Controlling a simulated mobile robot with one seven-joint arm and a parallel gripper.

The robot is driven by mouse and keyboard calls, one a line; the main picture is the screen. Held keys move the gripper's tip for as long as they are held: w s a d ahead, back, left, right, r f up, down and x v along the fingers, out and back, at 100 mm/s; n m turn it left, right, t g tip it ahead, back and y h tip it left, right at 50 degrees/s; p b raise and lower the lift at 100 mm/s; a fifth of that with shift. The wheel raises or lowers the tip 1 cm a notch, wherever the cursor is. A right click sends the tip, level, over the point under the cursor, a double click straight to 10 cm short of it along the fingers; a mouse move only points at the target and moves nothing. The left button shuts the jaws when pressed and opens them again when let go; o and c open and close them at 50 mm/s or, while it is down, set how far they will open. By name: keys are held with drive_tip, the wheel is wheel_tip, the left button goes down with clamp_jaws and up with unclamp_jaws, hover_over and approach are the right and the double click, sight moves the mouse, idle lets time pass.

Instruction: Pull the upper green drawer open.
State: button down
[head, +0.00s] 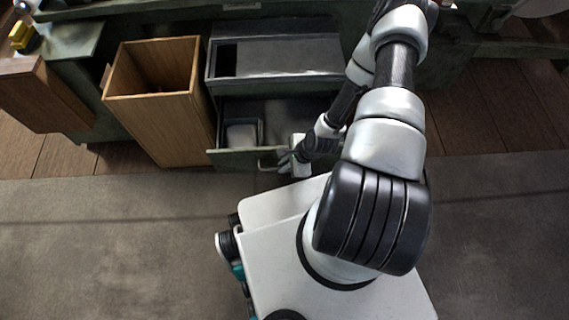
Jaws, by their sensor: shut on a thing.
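A green drawer (233,159) stands pulled out from the green cabinet, seen from above in the head view. Its dark inside shows, with a small grey open container (242,132) in its left part. A pale bar handle (266,165) is on the drawer front. My gripper (284,162) is at the right end of this handle and shut on it. The fingertips are small in the view, and my arm hides the right part of the drawer. A lower drawer is not visible.
A grey box-like unit (290,55) sits above the drawer. A tall open wooden bin (175,115) stands close on the drawer's left. A wooden cabinet part (45,95) and a yellow object (24,37) are far left. The grey floor (110,240) in front is clear.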

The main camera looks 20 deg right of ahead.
drive_tip(key=shift+a, duration=0.1)
drive_tip(key=c, duration=1.8)
unclamp_jaws()
drive_tip(key=p+v, duration=0.5)
drive_tip(key=v, duration=1.2)
drive_tip(key=shift+r, duration=0.2)
drive_tip(key=shift+w+d, duration=0.1)
drive_tip(key=shift+d, duration=0.1)
